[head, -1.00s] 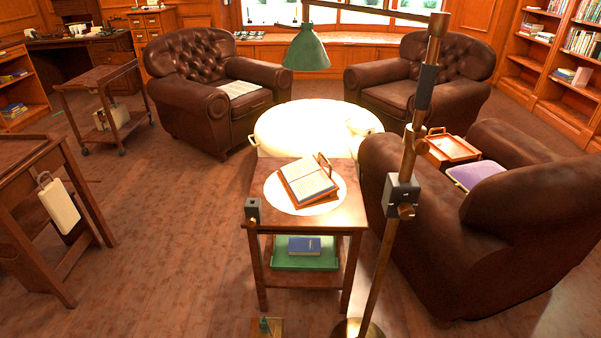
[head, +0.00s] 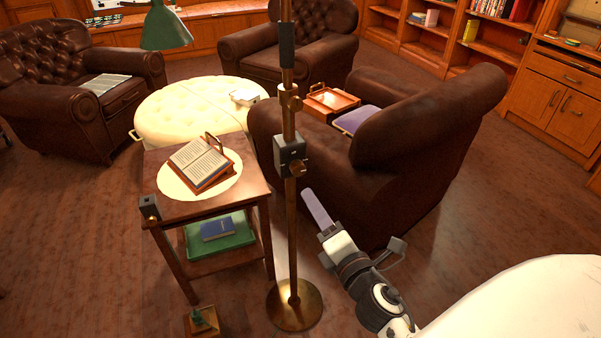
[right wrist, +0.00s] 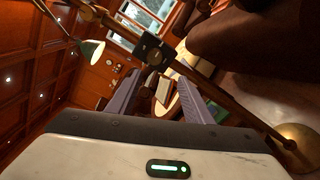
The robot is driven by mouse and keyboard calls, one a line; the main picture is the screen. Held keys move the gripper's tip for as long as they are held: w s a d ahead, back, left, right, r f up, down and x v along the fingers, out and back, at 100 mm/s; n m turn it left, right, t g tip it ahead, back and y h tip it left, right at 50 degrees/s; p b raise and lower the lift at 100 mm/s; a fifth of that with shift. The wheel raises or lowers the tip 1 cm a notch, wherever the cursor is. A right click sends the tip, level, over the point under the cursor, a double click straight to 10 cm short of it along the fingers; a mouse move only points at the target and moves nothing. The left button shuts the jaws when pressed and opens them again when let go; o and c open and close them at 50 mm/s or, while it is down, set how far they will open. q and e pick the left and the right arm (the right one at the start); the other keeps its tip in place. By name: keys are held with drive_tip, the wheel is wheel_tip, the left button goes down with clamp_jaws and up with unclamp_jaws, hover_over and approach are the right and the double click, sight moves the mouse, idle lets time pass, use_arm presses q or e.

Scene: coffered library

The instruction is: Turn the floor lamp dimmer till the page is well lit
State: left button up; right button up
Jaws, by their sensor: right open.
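The floor lamp's brass pole (head: 289,220) stands upright on a round base (head: 294,305). A dark dimmer box with a brass knob (head: 297,169) sits midway up the pole. The box also shows in the right wrist view (right wrist: 150,50), beyond the fingertips. The green lampshade (head: 165,28) hangs at upper left. The open book (head: 201,160) rests on a slanted stand on the side table, inside a pale round patch. My right gripper (head: 318,208) is right of the pole and below the dimmer, apart from both. Its fingers are open and empty in the wrist view (right wrist: 160,88).
The side table (head: 255,185) stands left of the pole, with a green tray (head: 240,237) on its lower shelf. A brown armchair (head: 400,150) is close behind my right gripper. A cream ottoman (head: 185,108) is behind the table. Floor at lower left is mostly clear.

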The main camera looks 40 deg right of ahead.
sight(300, 171)
drive_tip(key=shift+n, duration=0.8)
drive_tip(key=x, duration=0.3)
drive_tip(key=r+p+x, duration=0.1)
drive_tip(key=x, duration=0.7)
drive_tip(key=shift+s+d+r, duration=0.1)
drive_tip(key=shift+d+r, duration=0.2)
drive_tip(key=c, duration=1.1)
